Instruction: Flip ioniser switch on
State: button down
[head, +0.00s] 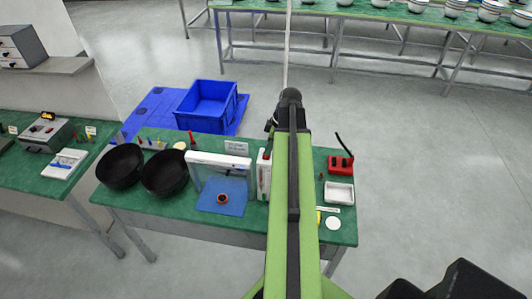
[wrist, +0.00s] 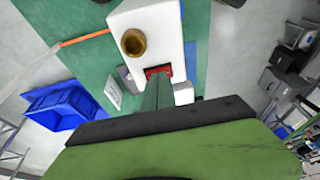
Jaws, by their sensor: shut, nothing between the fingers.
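A white upright unit (head: 264,175) with a red mark stands on the green bench, just left of my arm in the head view. In the wrist view what looks like the same white housing (wrist: 150,18) fills the top middle, with a round brass-coloured fitting (wrist: 133,43). A red switch (wrist: 158,71) in a dark surround sits at its lower edge. My gripper (wrist: 156,82) is shut and empty, its narrow tip close to the red switch. I cannot tell whether they touch, or which way the switch is tipped. My arm hides the gripper in the head view.
A white arch (head: 218,160) stands over a blue mat (head: 232,205) holding a small round item. Two black bowls (head: 166,173) are at left; a red stand (head: 341,164) and white tray (head: 339,193) at right. A blue bin (head: 206,105) lies behind the bench.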

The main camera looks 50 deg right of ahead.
jog(key=shift+r, duration=0.25)
jog(key=a+p+v, duration=0.2)
jog(key=p+v, duration=1.1)
jog(key=shift+s+a+r, duration=0.25)
jog(key=shift+s+a, duration=0.15)
jog(key=shift+a, duration=0.1)
